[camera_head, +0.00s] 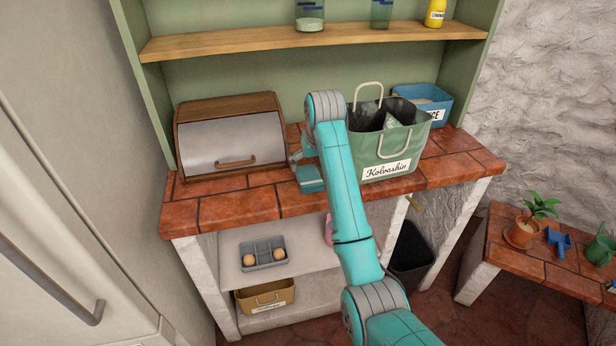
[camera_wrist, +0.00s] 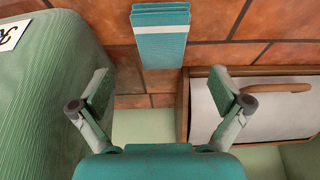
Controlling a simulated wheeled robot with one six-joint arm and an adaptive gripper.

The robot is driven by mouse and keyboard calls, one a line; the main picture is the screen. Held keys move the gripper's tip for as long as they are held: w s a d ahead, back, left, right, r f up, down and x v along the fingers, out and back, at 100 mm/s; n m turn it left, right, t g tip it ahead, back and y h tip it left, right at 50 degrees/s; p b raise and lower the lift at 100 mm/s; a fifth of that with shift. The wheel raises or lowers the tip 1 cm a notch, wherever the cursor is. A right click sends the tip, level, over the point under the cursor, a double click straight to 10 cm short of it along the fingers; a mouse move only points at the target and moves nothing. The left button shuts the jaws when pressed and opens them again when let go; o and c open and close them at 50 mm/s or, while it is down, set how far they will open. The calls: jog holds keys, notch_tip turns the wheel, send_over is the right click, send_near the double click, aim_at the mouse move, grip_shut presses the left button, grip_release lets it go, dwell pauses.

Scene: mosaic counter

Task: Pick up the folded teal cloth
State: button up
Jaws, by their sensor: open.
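The folded teal cloth (camera_wrist: 161,38) lies on the tiled counter at the top middle of the wrist view, with its layered folded edge showing. In the head view it shows as a small teal block (camera_head: 311,186) near the counter's front edge, partly hidden by my arm. My gripper (camera_wrist: 160,88) is open and empty, its two fingers spread wide. In the wrist view the cloth sits beyond the fingertips and roughly centred between them, not between the pads. In the head view my gripper (camera_head: 298,158) is largely hidden by the arm.
A wooden bread box (camera_head: 229,136) stands left of the cloth and a green bag (camera_head: 392,145) stands right, both close to my gripper. A blue bin (camera_head: 424,98) is behind the bag. A shelf (camera_head: 240,43) runs above. Front-left counter tiles (camera_head: 240,206) are clear.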

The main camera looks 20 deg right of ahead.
aim_at(309, 175)
jog(key=shift+x, duration=3.45)
jog(key=shift+w+a, duration=0.15)
jog(key=c, duration=1.2)
notch_tip(309, 175, up, 10)
jog(key=shift+r, duration=0.1)
